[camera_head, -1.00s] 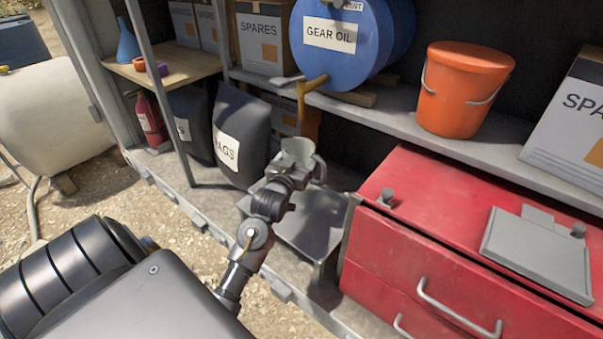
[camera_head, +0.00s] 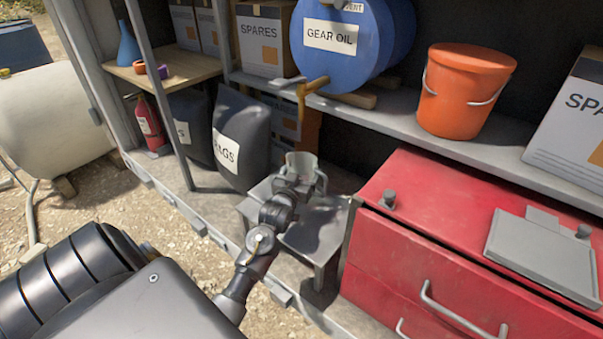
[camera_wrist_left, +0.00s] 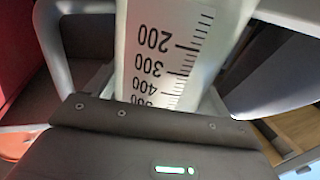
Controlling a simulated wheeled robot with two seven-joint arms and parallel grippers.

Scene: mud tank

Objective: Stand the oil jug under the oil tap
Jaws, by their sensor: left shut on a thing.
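The oil jug (camera_head: 301,162) is a pale grey measuring jug with a handle. In the left wrist view the jug (camera_wrist_left: 165,50) shows its scale, with 200, 300 and 400 legible, close in front of the gripper. My left gripper (camera_head: 294,184) is shut on the jug and holds it upright, at or just above the small grey stand (camera_head: 330,222); I cannot tell whether they touch. The oil tap (camera_head: 308,88) is yellow-brown, at the front of the blue GEAR OIL drum (camera_head: 345,50). It is above the jug in the head view. My right gripper is not in view.
A red tool chest (camera_head: 440,215) stands right of the stand. Dark bags (camera_head: 238,135) stand to the left. An orange bucket (camera_head: 463,95) and a SPARES box (camera_head: 575,125) are on the grey shelf (camera_head: 400,112). A red extinguisher (camera_head: 150,122) is further left.

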